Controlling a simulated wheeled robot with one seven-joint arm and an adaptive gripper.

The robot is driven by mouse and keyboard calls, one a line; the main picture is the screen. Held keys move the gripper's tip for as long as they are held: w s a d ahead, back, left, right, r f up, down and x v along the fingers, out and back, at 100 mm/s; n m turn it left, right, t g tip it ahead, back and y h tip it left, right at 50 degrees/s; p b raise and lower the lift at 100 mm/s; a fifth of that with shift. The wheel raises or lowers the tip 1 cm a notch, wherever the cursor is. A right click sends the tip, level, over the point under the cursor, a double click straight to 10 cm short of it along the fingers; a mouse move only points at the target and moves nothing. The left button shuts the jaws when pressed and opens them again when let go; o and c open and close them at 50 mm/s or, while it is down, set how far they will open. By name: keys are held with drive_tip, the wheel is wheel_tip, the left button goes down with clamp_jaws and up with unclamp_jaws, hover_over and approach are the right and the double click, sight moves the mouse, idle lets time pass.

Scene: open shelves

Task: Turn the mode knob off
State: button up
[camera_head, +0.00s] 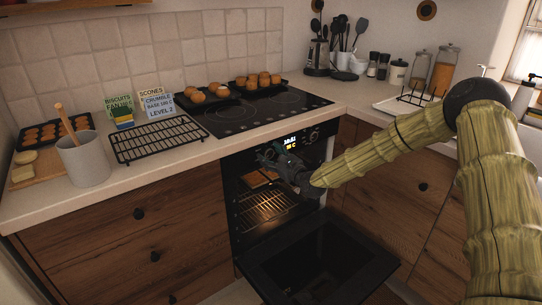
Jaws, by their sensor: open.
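The built-in oven's black control panel (299,147) sits under the counter, with a small lit display (290,142). A round knob (314,134) shows right of the display. I cannot tell whether it is the mode knob. The left part of the panel is behind my gripper, so any knob there is hidden. My gripper (268,159) is dark and open, at the front of the panel, below and left of the display. I cannot tell whether it touches anything. My arm comes in from the right.
The oven door (318,262) hangs open, low in front. The oven is lit, with a rack (264,208) inside. Above are a black hob (262,112) with trays of baked goods, a cooling rack (158,138), recipe cards (158,105) and a utensil crock (84,160).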

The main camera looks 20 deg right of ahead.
drive_tip(key=c, duration=1)
